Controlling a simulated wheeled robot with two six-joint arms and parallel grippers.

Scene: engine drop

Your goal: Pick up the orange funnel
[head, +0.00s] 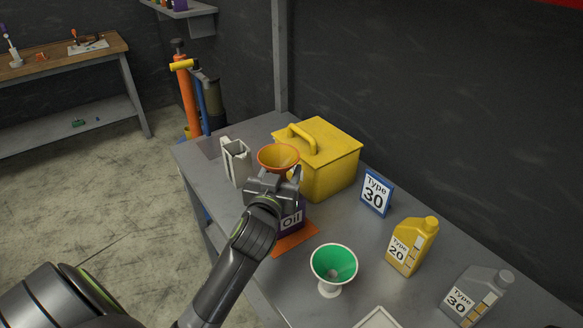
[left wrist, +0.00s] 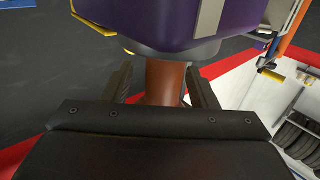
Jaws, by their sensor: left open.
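The orange funnel (head: 278,154) shows its bowl upright just beyond my left gripper in the head view, above a purple Oil container (head: 292,217). My left gripper (head: 274,180) is open beside the funnel and hides its lower part. In the left wrist view, a brown-orange stem (left wrist: 165,82), apparently the funnel's, lies between the two spread fingers (left wrist: 161,85). Past it is the purple container (left wrist: 185,22). The stem seems to meet the container's grey neck; contact with the fingers cannot be told. My right gripper is not in view.
A yellow box with a handle (head: 335,172) stands close behind the funnel, and a pale grey container (head: 235,163) to its left.

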